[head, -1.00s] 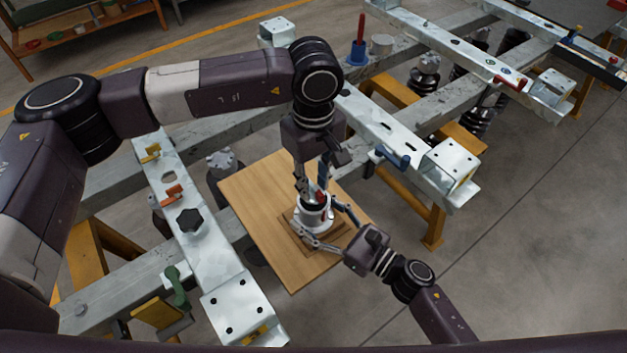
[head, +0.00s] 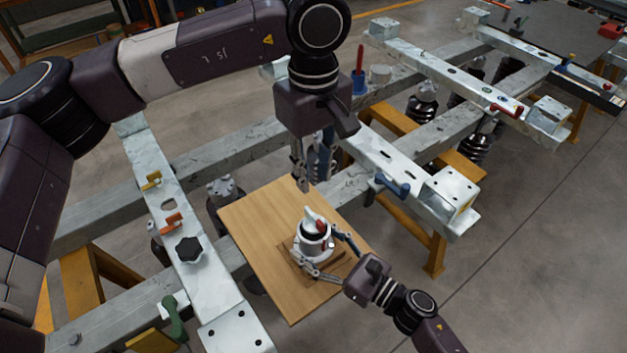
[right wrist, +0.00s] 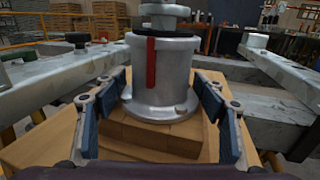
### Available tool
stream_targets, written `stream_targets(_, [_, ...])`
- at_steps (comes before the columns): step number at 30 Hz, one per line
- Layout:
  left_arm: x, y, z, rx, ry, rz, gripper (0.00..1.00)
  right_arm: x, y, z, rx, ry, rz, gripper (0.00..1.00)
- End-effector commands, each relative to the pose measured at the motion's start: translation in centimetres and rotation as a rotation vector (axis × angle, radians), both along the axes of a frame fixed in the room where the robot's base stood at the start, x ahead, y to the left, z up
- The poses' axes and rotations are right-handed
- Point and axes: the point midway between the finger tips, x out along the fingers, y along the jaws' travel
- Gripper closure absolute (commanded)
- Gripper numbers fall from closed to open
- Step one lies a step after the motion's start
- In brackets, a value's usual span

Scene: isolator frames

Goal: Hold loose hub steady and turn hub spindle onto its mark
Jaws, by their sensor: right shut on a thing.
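The loose hub (head: 312,247) is a pale metal cylinder with a dark collar, upright on a stepped wooden block. Its spindle (head: 312,217) stands on top, light grey, with red showing beside it. The right wrist view shows the hub body (right wrist: 178,75) with a vertical red stripe (right wrist: 151,64) on its side and part of the spindle (right wrist: 165,12) above. My right gripper (head: 322,256) is shut on the hub low down, one finger on each side. My left gripper (head: 312,182) is above and behind the hub, clear of the spindle, its fingers apart and empty.
The wooden board (head: 262,222) under the block is otherwise bare. A metal rail (head: 215,275) with a black knob (head: 188,249) and clamps runs left of it. Another rail (head: 395,158) with a blue clamp (head: 392,185) lies to the right. Open floor is at right.

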Motion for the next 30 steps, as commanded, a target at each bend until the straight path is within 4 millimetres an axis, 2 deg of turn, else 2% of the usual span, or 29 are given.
stream_targets(10, [0.0,0.0,0.1,0.000,0.000,0.000,0.75,0.0,0.0,0.0,-0.001,0.000,-0.001,0.93])
stream_targets(11, [0.0,0.0,0.1,0.000,0.000,0.000,0.75,0.0,0.0,0.0,-0.001,0.000,-0.001,0.33])
stream_targets(16, [0.0,0.0,0.1,0.000,0.000,0.000,0.75,0.0,0.0,0.0,-0.001,0.000,0.000,0.15])
stream_targets(25, [0.0,0.0,0.0,0.000,0.000,0.000,0.75,-0.1,-0.1,0.0,-0.001,0.001,0.000,0.15])
stream_targets(30, [0.0,0.0,0.1,0.000,0.000,0.000,0.75,-1.2,-1.4,-0.1,-0.001,0.002,0.000,0.15])
